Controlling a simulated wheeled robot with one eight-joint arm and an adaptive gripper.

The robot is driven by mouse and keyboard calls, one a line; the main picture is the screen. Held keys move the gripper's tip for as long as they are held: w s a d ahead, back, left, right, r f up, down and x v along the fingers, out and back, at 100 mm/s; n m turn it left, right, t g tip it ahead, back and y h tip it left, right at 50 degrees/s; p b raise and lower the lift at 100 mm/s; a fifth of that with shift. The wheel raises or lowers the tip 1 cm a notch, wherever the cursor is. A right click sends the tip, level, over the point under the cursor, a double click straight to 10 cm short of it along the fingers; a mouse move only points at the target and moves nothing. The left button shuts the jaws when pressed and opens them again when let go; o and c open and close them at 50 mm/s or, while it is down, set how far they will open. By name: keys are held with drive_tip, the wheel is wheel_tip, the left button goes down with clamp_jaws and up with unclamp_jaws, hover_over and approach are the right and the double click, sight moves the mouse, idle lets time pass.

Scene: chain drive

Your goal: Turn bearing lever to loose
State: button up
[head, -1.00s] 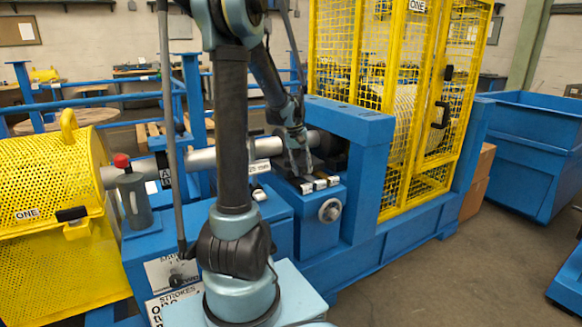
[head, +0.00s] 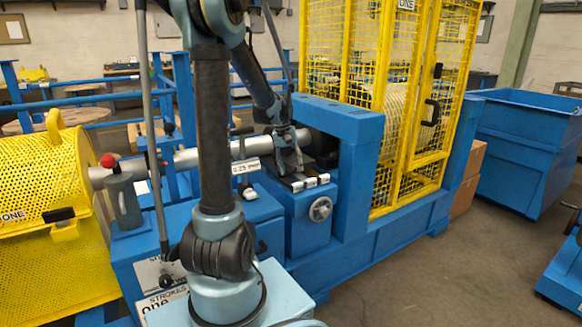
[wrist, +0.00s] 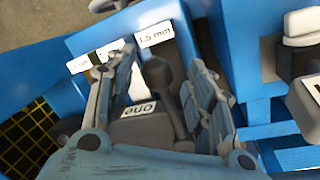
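In the wrist view a dark lever (wrist: 170,100) with a rounded knob stands up from a dark block labelled "one" (wrist: 140,108). My gripper (wrist: 163,60) is open, with one finger on each side of the lever. Gaps show between the lever and both fingers, so it does not look gripped. I cannot tell for sure that this is the bearing lever. In the head view my gripper (head: 289,165) points down over the blue pedestal (head: 308,232) beside the grey shaft (head: 215,155); the lever cannot be made out there.
A "1.5 mm" label (wrist: 154,35) lies beyond the fingertips. A round handwheel (head: 320,209) is on the pedestal's front. A blue frame (head: 358,180) and yellow mesh cage (head: 390,120) stand right of the gripper. A yellow perforated guard (head: 40,185) and red-knobbed lever (head: 108,160) are left.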

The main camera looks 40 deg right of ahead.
wheel_tip(320, 180, up, 12)
drive_tip(key=w+a, duration=0.1)
drive_tip(key=a, duration=0.1)
drive_tip(key=shift+w+f, duration=0.15)
drive_tip(key=shift+w, duration=0.1)
idle(0.8)
